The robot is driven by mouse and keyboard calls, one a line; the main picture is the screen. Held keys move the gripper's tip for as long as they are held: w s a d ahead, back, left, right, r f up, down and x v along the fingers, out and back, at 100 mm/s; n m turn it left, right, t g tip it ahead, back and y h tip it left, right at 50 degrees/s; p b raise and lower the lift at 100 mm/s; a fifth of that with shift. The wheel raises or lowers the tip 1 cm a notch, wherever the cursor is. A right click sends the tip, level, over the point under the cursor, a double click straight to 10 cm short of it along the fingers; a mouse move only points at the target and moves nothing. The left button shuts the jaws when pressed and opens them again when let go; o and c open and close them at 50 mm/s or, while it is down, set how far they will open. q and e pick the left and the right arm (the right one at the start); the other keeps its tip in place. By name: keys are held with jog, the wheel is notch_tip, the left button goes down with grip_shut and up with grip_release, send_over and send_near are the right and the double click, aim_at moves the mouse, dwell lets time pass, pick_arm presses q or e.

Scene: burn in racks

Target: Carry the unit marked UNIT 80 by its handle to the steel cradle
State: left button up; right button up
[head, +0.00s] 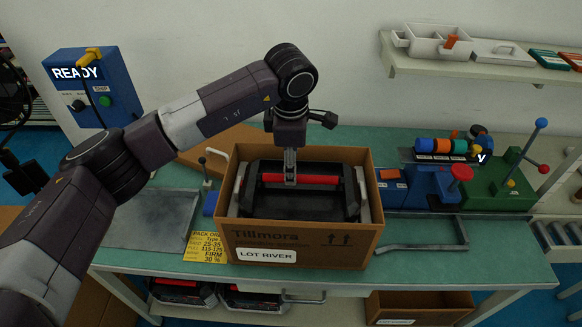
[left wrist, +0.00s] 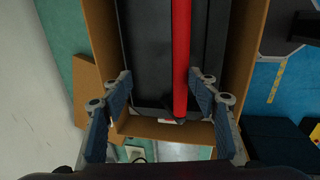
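A black unit with a red handle bar (head: 299,179) sits inside an open cardboard box (head: 300,256) marked Tillmora and LOT RIVER. No UNIT 80 marking is readable on it. My left gripper (head: 290,178) is over the box, pointing down at the middle of the handle. In the left wrist view its fingers (left wrist: 163,95) are spread apart, with the red bar (left wrist: 180,60) between them, closer to the right finger. Neither finger visibly grips the bar. A grey steel tray (head: 150,225) lies left of the box; I cannot tell whether it is the cradle. My right gripper is not in view.
The green bench (head: 480,262) has a yellow instruction card (head: 204,246) and a metal frame (head: 430,238) beside the box. Blue and green fixtures (head: 500,185) stand at the right. A blue READY box (head: 95,90) is at the back left. More units (head: 182,292) sit below.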

pick_arm(q)
jog(key=o, duration=0.9)
jog(key=shift+w+f, duration=0.2)
jog(key=shift+w, duration=0.2)
jog(key=shift+o, duration=0.6)
jog(key=shift+s+r, duration=0.1)
jog(key=shift+r, duration=0.1)
jog(key=p+v, duration=0.2)
jog(key=v, duration=0.2)
jog(key=shift+s+r, duration=0.15)
jog(key=shift+r, duration=0.25)
jog(key=shift+f, duration=0.1)
